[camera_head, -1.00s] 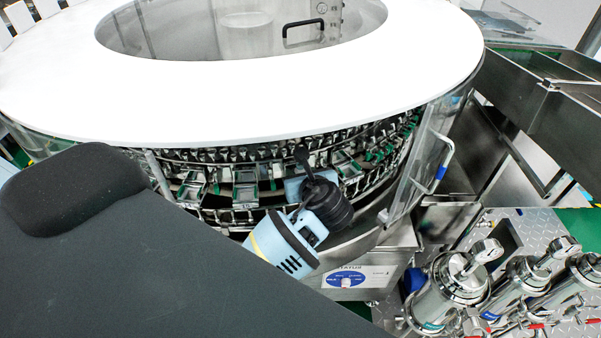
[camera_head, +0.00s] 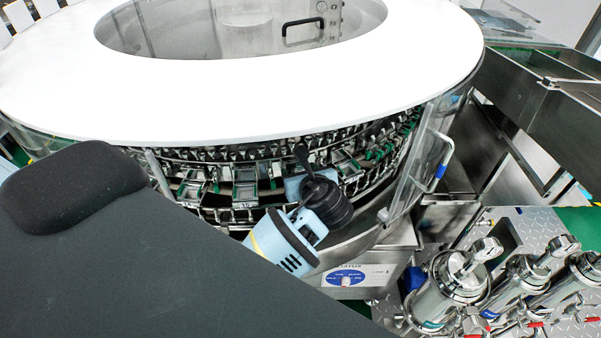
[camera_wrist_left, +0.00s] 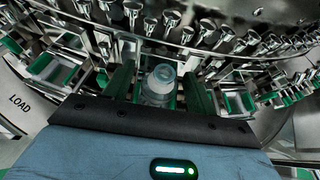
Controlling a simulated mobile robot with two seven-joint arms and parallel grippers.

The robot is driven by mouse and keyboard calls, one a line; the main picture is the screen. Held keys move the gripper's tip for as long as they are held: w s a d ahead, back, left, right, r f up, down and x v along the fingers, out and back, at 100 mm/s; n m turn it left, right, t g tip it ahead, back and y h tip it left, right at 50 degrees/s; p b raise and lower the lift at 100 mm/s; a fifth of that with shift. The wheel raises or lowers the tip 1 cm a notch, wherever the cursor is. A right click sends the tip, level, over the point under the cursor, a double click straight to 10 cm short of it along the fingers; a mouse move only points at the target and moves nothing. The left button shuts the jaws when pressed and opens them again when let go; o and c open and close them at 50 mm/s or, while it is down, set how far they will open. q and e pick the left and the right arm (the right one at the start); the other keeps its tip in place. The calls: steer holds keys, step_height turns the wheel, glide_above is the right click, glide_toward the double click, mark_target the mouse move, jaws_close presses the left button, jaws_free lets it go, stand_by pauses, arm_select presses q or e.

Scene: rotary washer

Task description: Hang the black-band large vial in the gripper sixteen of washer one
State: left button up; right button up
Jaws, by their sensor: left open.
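A clear vial (camera_wrist_left: 160,80) stands between the two fingers of my left gripper (camera_wrist_left: 160,92) in the left wrist view. The fingers are apart, one on each side of it. No black band can be made out on it. Behind the vial are the metal grippers and nozzles of the washer. In the head view my left gripper (camera_head: 298,178) reaches in at the front of the washer's gripper ring; its fingertips and the vial are hidden there behind my wrist. I cannot tell whether a washer gripper holds the vial. My right gripper is not in view.
The washer's white ring top (camera_head: 230,95) overhangs the gripper ring. A row of metal grippers with green parts (camera_head: 246,186) runs along the front. A clear panel with a handle (camera_head: 438,160) stands to the right. Metal filter housings (camera_head: 455,285) stand at lower right.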

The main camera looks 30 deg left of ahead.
arm_select(q)
steer(key=v, duration=1.2)
steer(key=shift+c, duration=0.5)
stand_by(0.6)
